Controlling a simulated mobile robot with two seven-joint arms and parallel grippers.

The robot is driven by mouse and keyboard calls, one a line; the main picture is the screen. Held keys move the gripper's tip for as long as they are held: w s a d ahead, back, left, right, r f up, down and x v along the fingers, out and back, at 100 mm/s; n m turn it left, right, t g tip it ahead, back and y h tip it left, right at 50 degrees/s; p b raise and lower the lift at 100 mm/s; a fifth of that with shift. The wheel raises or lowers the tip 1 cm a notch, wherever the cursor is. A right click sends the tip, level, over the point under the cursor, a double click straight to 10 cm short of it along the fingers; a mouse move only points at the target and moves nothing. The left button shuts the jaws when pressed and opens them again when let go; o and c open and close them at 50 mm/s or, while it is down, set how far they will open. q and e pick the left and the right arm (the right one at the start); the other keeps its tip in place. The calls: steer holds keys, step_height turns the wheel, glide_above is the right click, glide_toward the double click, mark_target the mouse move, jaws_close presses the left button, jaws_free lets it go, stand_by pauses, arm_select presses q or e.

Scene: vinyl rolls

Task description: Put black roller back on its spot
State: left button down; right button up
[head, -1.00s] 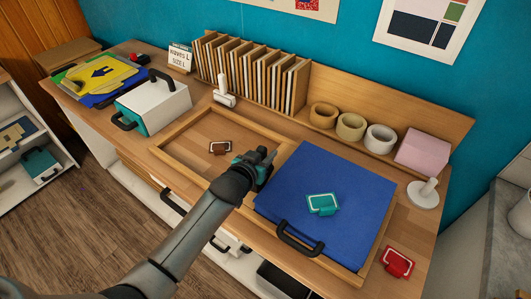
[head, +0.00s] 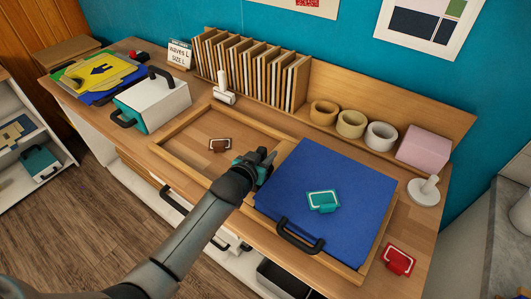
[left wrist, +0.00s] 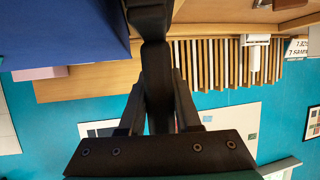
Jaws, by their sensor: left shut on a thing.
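My left gripper (head: 267,156) is above the divider between the shallow wooden frame tray and the blue sheet. It is shut on a dark thing that I take to be the black roller (left wrist: 152,20). In the left wrist view the black roller reaches up from between the fingers, and its lower part is hidden. In the head view it is small and hard to tell from the dark fingers. My right gripper is not in view.
The wooden frame tray (head: 178,133) holds a brown clip-like tool (head: 220,145). A rack of boards (head: 250,75), tape rolls (head: 352,125) and a pink block (head: 423,147) line the back. A red tool (head: 398,261) lies front right.

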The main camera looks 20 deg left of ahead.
arm_select(q)
steer(key=c, duration=0.5)
jaws_free()
steer(key=shift+f, duration=0.1)
steer(key=o, duration=0.5)
steer(key=shift+s, duration=0.15)
steer(key=shift+s+a+p, duration=0.15)
steer(key=shift+s+p, duration=0.75)
steer(key=shift+s, duration=0.05)
steer(key=shift+s+a+p, duration=0.2)
steer(key=shift+s+p, duration=0.45)
steer(key=shift+s, duration=0.4)
steer(key=shift+s+a+p, duration=0.15)
steer(key=shift+s+p, duration=0.45)
steer(key=shift+s, duration=0.5)
steer(key=shift+s+a+p, duration=0.2)
steer(key=shift+s+p, duration=0.45)
steer(key=shift+s, duration=0.55)
